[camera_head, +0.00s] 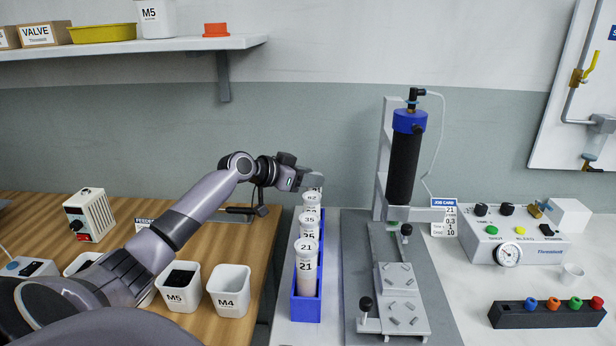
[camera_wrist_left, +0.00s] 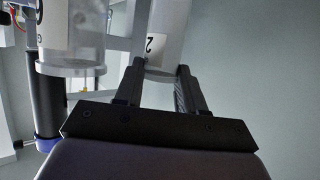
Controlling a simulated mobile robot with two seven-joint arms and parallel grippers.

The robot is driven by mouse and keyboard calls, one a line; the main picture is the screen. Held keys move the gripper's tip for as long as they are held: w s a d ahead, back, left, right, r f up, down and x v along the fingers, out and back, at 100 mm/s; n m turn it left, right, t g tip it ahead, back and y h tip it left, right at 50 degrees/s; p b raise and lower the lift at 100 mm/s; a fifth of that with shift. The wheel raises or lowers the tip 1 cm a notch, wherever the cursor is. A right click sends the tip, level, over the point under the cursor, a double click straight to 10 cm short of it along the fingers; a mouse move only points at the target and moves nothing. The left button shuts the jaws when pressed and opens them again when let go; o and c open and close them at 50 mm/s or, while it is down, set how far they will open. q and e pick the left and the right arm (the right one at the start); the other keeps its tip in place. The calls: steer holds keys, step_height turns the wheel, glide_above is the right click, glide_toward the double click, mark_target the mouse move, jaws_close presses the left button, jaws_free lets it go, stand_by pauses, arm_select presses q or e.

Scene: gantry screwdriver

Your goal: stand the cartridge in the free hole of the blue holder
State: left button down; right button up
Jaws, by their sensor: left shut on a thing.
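The blue holder (camera_head: 306,310) stands along the left edge of the white bench, beside the wooden table. Clear white-capped cartridges stand in a row in it: 21 (camera_head: 306,272) in front, 35 (camera_head: 308,230) behind it, then 62 (camera_head: 312,201) at the back. My left gripper (camera_head: 317,184) is at the rear of the row, at the top of the 62 cartridge. In the left wrist view its fingers (camera_wrist_left: 160,82) close around a cartridge (camera_wrist_left: 168,35), apparently the 62 one; another cartridge (camera_wrist_left: 72,35) is beside it. The rear cartridge's bottom and any free hole are hidden. My right gripper is out of view.
A black cylinder with a blue cap (camera_head: 404,165) stands on a grey fixture plate (camera_head: 365,285) right of the holder. A control box (camera_head: 515,240) and a black rack (camera_head: 545,316) are farther right. White bins (camera_head: 230,285) stand left. A shelf (camera_head: 130,46) hangs above.

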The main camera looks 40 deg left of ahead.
arm_select(q)
steer(key=shift+f, duration=0.3)
steer(key=c, duration=0.6)
jaws_free()
steer(key=shift+s, duration=0.1)
steer(key=v, duration=0.7)
steer(key=shift+r+b, duration=0.1)
steer(key=shift+b, duration=0.3)
steer(key=shift+r, duration=0.1)
